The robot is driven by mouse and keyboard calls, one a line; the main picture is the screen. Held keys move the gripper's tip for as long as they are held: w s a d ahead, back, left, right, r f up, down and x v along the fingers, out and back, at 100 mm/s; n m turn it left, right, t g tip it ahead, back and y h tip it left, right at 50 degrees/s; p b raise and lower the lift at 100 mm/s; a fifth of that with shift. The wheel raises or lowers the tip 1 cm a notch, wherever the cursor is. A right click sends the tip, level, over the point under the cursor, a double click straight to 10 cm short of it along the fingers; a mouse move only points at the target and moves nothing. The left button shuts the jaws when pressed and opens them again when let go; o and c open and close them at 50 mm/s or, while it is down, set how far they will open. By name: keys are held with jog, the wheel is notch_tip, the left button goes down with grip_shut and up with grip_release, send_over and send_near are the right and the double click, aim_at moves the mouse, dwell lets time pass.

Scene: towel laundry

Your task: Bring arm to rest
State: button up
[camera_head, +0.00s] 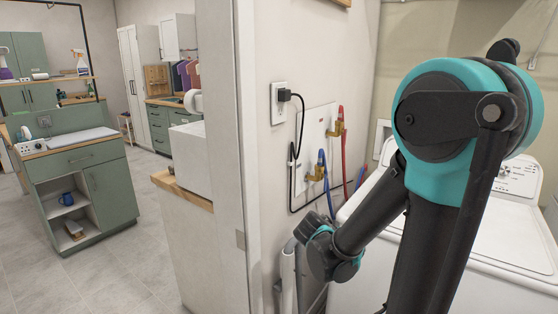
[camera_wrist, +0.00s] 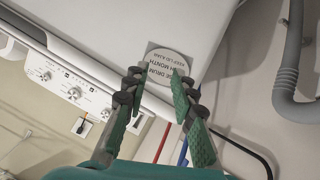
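My arm (camera_head: 440,215), black with teal joint covers, rises at the right of the head view. It is folded, with its end part reaching down to the left, in front of the white washer (camera_head: 345,285). My gripper (camera_wrist: 157,85) shows in the wrist view with its two green-padded fingers apart. Nothing is seen between the fingers. The fingertips point toward a round printed label (camera_wrist: 167,66) on the white machine's surface; I cannot tell the distance. In the head view I cannot make out the fingers.
A wall edge (camera_head: 241,150) stands left of my arm. An outlet with a black plug (camera_head: 281,101) and red and blue hoses (camera_head: 322,170) are close behind the arm. A grey drain hose (camera_wrist: 287,70) runs at the wrist view's right. Open floor (camera_head: 125,240) lies left, by a green cabinet (camera_head: 105,190).

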jog(key=s+a+f+n+g+y, duration=0.1)
jog(key=s+f+n+y, duration=0.1)
jog(key=s, duration=0.5)
jog(key=s+a+f+n+g+y, duration=0.2)
jog(key=s+f+y, duration=0.2)
jog(key=s, duration=0.3)
jog(key=shift+a+y, duration=0.2)
jog(key=shift+y, duration=0.5)
